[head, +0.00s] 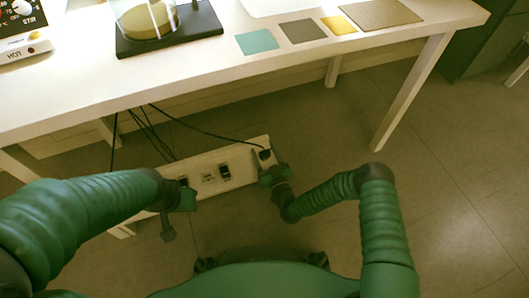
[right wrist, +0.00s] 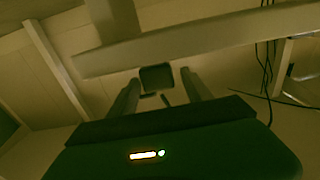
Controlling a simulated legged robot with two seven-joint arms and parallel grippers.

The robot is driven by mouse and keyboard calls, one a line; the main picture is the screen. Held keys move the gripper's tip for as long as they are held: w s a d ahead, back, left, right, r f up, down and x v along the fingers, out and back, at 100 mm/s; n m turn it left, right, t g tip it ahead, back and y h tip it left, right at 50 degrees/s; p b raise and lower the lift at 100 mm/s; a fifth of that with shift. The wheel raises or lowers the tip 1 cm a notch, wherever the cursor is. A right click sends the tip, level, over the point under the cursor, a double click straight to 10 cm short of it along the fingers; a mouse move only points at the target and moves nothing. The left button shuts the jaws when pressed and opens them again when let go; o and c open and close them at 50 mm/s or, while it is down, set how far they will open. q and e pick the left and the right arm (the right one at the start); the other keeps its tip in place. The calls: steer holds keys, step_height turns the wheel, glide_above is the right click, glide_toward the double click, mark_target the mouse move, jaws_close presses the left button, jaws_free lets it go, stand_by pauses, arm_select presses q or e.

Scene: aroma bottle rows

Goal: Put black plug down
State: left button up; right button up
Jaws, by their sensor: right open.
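The black plug (head: 265,154) is at the right end of the white strip (head: 240,154) under the table, with a thin black cable running from it to the left. My right gripper (head: 273,174) is open beside this plug. In the right wrist view a dark block, which looks like the plug (right wrist: 157,77), shows between the two spread fingers of my right gripper (right wrist: 160,84). Whether a finger touches it is unclear. My left gripper (head: 177,208) is by the left part of the strip; its jaw opening is not clear.
Several dark sockets or switches (head: 224,172) sit along the strip. Black cables (head: 150,130) hang from the table (head: 190,75) above. A table leg (head: 412,92) stands to the right. The floor (head: 450,190) right of my right arm is clear.

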steer(key=shift+r, duration=0.2)
steer(key=p+v, duration=0.2)
steer(key=v, duration=0.1)
steer(key=p+v, duration=0.1)
steer(key=p, duration=0.1)
steer(key=shift+s+d+r, duration=0.1)
steer(key=shift+s+r, duration=0.2)
steer(key=shift+s, duration=0.1)
steer(key=p+v, duration=0.3)
steer(key=v, duration=0.4)
steer(key=w+r+n+g, duration=0.1)
steer(key=w, duration=0.1)
steer(key=w+r+n+g, duration=0.1)
steer(key=g, duration=0.1)
steer(key=w+d+n+g, duration=0.1)
steer(key=w+g, duration=0.1)
steer(key=shift+w+r+y, duration=0.35)
steer(key=shift+r+y, duration=0.05)
steer(key=s+d+r+m+g+h, duration=0.3)
steer(key=s+d+r+g+h, duration=0.3)
steer(key=d+r, duration=0.55)
steer(key=s+r+m+g, duration=0.3)
steer(key=s+r, duration=0.5)
steer(key=s, duration=0.6)
steer(key=shift+s+d+r+m+g, duration=0.2)
steer(key=shift+s+d+m+g, duration=0.1)
steer(key=shift+d, duration=0.2)
